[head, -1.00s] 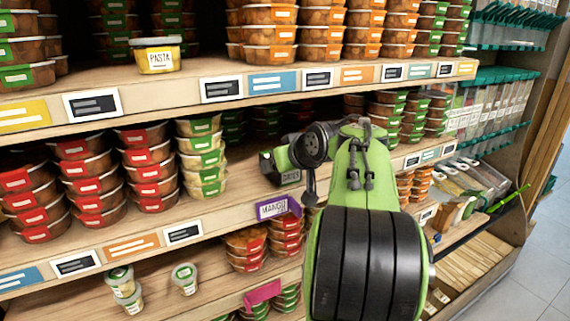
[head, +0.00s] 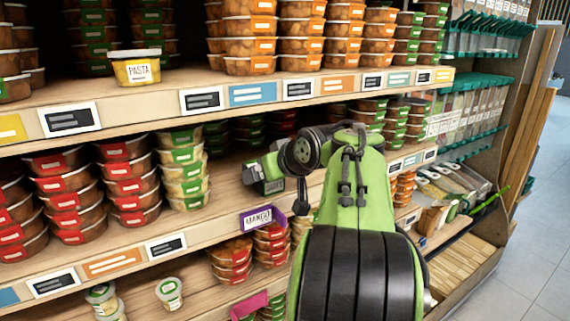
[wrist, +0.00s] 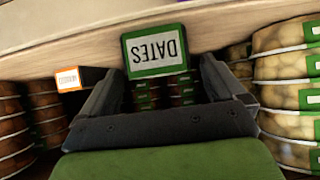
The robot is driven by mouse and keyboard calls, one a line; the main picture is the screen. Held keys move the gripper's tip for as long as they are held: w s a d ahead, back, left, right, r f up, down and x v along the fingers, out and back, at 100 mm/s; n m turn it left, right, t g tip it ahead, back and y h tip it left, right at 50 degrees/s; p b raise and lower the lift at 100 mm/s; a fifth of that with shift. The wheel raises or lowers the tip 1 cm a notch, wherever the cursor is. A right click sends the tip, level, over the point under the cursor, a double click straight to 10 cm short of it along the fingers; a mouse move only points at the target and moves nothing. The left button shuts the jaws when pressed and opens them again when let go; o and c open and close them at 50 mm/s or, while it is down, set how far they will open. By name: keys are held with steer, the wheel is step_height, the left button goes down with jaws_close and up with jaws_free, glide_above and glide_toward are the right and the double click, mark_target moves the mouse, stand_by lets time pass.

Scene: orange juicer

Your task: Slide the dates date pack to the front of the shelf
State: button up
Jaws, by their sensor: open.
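The dates pack (wrist: 155,52) is a small box with a green edge and a white DATES label, upside down in the wrist view. In the head view the pack (head: 273,187) shows only in part, on the middle shelf at my wrist. My gripper (wrist: 163,72) is open in the wrist view, one finger on each side of the pack's lower part. I cannot tell whether either finger touches it.
The middle shelf (head: 225,205) has bare wood left of the pack. Stacked red-label tubs (head: 130,180) and green-label tubs (head: 185,172) stand farther left. The upper shelf (head: 200,85) hangs above my wrist.

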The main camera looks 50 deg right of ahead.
steer(key=p+v, duration=0.2)
steer(key=v, duration=1.1)
steer(key=shift+p, duration=0.3)
steer(key=shift+a+r, duration=0.1)
